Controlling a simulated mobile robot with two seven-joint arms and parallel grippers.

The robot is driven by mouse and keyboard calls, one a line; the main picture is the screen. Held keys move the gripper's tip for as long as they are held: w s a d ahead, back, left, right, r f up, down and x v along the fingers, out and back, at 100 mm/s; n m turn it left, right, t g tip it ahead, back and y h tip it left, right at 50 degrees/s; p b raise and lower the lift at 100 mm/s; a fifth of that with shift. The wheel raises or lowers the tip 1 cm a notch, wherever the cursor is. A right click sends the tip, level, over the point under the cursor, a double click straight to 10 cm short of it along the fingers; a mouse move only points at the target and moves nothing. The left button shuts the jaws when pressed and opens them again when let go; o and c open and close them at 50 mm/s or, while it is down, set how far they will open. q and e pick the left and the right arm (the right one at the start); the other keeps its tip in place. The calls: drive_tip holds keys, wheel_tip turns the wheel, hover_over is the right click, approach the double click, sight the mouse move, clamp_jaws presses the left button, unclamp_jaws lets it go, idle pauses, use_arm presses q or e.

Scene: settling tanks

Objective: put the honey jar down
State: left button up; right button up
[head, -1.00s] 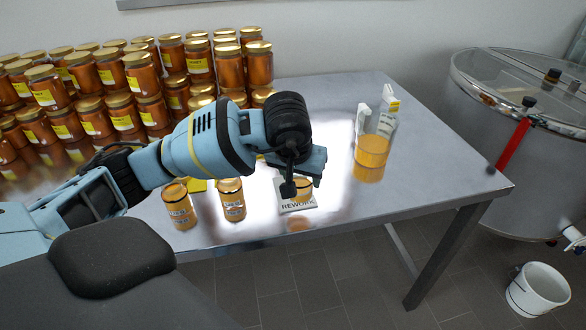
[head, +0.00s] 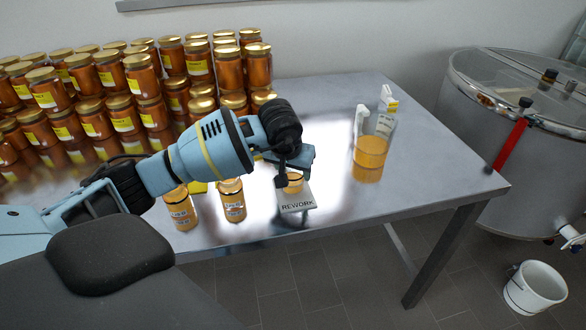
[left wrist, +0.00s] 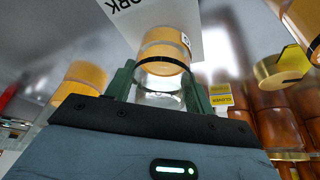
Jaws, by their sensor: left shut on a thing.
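My left gripper (head: 289,170) is shut on a honey jar (head: 294,183), a small glass jar of orange-yellow honey. The jar is at the back part of the white REWORK card (head: 297,207) on the metal table. I cannot tell whether it touches the card. In the left wrist view the jar (left wrist: 165,48) sits between the two green fingers (left wrist: 160,88), with the card (left wrist: 158,14) beyond it. The gripper hides the jar's top in the head view. My right gripper is not in view.
Two similar honey jars (head: 180,209) (head: 232,203) stand left of the card. A jug of honey (head: 370,158) stands to the right. Stacked dark jars (head: 125,112) fill the table's back left. The table's right end (head: 440,165) is clear. A steel tank (head: 480,150) stands beyond.

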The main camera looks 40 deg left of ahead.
use_arm(q)
drive_tip(key=shift+f, duration=0.15)
drive_tip(key=o, duration=1.1)
drive_tip(key=shift+o, duration=0.2)
drive_tip(key=shift+r, duration=0.3)
drive_tip(key=v, duration=1.1)
drive_tip(key=shift+s+r, duration=0.2)
drive_tip(key=shift+r, duration=0.15)
drive_tip(key=shift+d, duration=0.1)
